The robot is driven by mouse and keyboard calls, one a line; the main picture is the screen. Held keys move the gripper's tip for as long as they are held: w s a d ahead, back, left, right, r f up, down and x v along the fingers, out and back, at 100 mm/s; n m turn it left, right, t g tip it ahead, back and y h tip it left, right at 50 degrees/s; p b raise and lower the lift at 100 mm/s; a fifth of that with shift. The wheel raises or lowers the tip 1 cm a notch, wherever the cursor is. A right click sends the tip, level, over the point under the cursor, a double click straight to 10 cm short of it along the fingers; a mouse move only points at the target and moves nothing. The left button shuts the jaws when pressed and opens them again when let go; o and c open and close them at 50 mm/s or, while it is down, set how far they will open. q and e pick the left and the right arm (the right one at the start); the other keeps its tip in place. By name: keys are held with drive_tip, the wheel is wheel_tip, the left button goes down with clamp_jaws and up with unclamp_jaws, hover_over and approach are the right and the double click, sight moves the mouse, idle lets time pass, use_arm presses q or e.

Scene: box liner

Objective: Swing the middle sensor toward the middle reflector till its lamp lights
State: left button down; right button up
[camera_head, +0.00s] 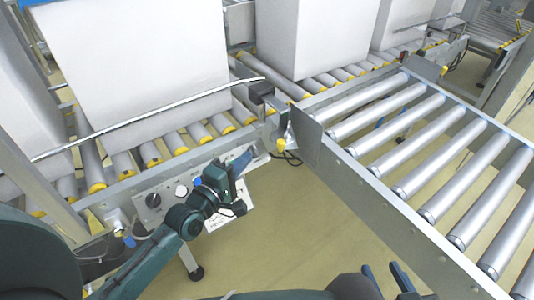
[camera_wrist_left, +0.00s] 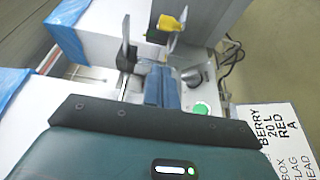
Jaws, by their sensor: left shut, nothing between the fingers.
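A dark box-shaped head (camera_head: 262,91), apparently the sensor, stands on a bracket at the conveyor's near edge in the head view. A yellow knob (camera_head: 281,145) sits below it; a yellow piece (camera_wrist_left: 170,23) shows at the top of the left wrist view. My left gripper (camera_head: 243,160) is below and left of the head, apart from it. Its blue fingers (camera_wrist_left: 162,72) are together and empty. My right gripper (camera_head: 387,276) is at the bottom edge, its fingers apart and empty. I cannot make out the reflector or a sensor lamp.
Large white boxes (camera_head: 135,60) with liners stand on the roller conveyor. A second roller section (camera_head: 430,150) runs along the right. A control panel (camera_head: 165,196) with knobs is beside my left arm. A green button (camera_wrist_left: 200,108) and a printed card (camera_wrist_left: 275,135) are near the left gripper.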

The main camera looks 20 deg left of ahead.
use_arm(q)
drive_tip(key=w+d, duration=0.4)
drive_tip(key=w, duration=0.1)
drive_tip(key=shift+d+b, duration=0.25)
drive_tip(key=shift+b, duration=0.15)
